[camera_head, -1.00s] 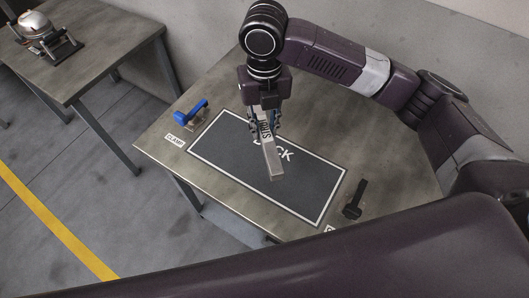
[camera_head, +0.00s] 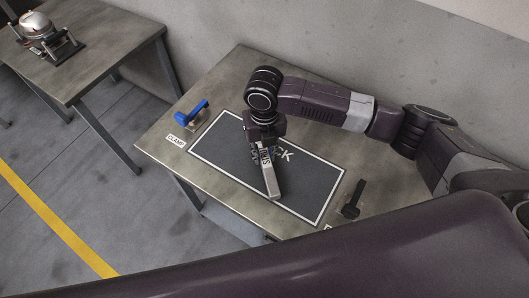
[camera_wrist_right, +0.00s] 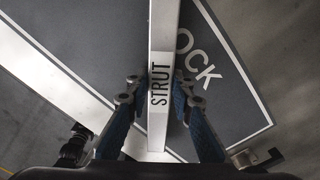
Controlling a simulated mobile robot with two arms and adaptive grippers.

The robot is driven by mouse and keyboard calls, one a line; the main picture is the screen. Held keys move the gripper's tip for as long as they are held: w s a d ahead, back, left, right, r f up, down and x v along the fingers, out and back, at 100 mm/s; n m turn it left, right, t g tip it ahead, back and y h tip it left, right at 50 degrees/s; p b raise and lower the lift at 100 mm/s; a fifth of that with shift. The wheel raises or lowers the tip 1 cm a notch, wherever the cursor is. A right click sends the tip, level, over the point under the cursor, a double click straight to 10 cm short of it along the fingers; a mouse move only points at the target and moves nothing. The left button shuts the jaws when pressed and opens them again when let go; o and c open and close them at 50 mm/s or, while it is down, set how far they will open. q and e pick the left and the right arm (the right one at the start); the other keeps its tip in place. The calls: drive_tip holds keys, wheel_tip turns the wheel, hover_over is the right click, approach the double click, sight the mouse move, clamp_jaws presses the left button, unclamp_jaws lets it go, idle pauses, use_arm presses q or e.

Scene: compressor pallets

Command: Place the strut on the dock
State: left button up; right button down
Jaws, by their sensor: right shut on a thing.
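The strut (camera_head: 269,181) is a pale grey bar with the word STRUT on it. My right gripper (camera_head: 262,152) is shut on it near one end, and its free end points toward the front of the table. In the right wrist view the strut (camera_wrist_right: 160,75) runs up between the two blue-padded fingers (camera_wrist_right: 158,95). The dock (camera_head: 225,163) is a dark rectangle with a white border and partly covered lettering. The strut is over the dock, low and close to its surface; I cannot tell whether it touches. My left gripper is not in view.
A blue clamp (camera_head: 192,112) stands at the table's left beside a CLAMP label (camera_head: 176,140). A black clamp-like piece (camera_head: 353,200) stands right of the dock. A second table (camera_head: 85,75) at the left holds a rounded metal unit (camera_head: 45,35). The work table's back is clear.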

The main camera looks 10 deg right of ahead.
sight(264, 155)
drive_tip(key=shift+f, duration=0.1)
drive_tip(key=c, duration=1.7)
unclamp_jaws()
wheel_tip(264, 155, up, 12)
drive_tip(key=shift+r+b, duration=0.15)
drive_tip(key=shift+b, duration=0.7)
drive_tip(key=shift+s, duration=0.1)
